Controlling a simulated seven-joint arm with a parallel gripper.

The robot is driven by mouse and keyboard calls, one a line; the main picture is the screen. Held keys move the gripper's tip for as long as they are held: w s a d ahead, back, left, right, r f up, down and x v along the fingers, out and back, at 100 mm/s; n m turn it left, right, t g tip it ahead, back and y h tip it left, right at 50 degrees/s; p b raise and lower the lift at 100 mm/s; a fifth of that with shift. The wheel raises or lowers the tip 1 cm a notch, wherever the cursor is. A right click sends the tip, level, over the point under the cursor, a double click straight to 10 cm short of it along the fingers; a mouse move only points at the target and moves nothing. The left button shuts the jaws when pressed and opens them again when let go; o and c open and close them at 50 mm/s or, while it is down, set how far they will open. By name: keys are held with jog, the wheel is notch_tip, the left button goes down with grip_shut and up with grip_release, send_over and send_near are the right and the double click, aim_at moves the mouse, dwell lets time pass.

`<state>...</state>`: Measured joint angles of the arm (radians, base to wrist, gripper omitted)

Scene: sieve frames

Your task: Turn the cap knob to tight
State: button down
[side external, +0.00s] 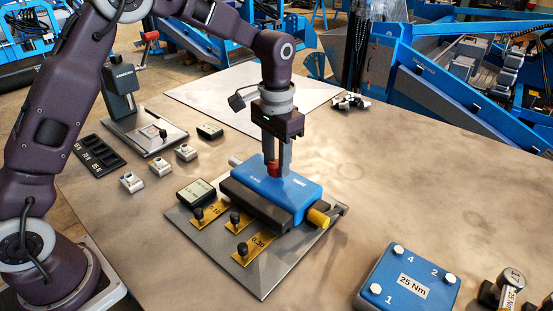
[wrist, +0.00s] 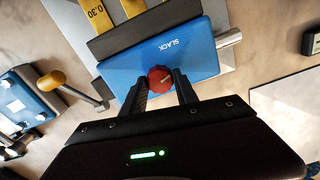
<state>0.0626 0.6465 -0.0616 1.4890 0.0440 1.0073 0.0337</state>
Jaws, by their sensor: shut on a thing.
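The red cap knob (side external: 273,168) stands on top of a blue block (side external: 293,187) with a dark front part. In the wrist view my gripper (wrist: 161,84) hides part of the block's near side. I cannot read any tight marking, and the pointer's exact direction is unclear.
The block sits on a grey plate (side external: 265,283) with brass gauges (side external: 248,250) bearing black knobs and a small display (side external: 196,192). A yellow-ended lever (side external: 318,217) sticks out at its right. A blue 25 Nm block (side external: 385,290) stands front right. The table between is clear.

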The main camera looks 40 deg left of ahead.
aim_at(276, 164)
jog(key=shift+m, duration=1.1)
jog(key=c, duration=0.9)
grip_release()
jog(key=shift+c, duration=0.2)
notch_tip(276, 164, up, 7)
jog(key=shift+r, duration=0.1)
